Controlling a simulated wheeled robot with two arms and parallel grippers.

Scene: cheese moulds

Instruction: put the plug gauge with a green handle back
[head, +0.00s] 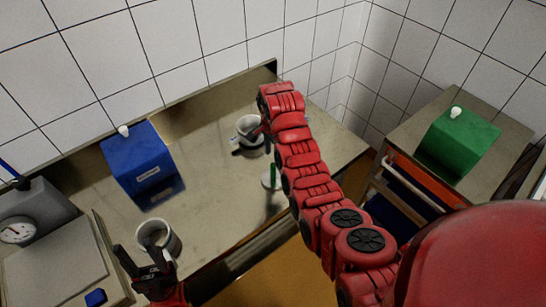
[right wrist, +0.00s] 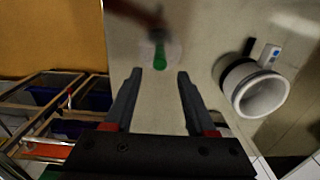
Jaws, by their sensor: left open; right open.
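The plug gauge's green handle (head: 272,172) stands up from a pale round disc on the table, close beside my right arm in the head view. In the right wrist view the green handle (right wrist: 160,58) lies just beyond and between the fingertips, apart from them. My right gripper (right wrist: 159,76) is open and empty; in the head view it is hard to make out at the far end of the red arm. My left gripper (head: 145,262) is open and empty at the front left, by a grey-white round mould (head: 172,243).
Another pale mould (head: 246,123) stands further back; in the right wrist view it (right wrist: 230,80) has a small grey device (right wrist: 269,55) beside it. A blue box (head: 140,165) and a scale (head: 50,270) are at left. A green box (head: 458,140) sits on a cart at right.

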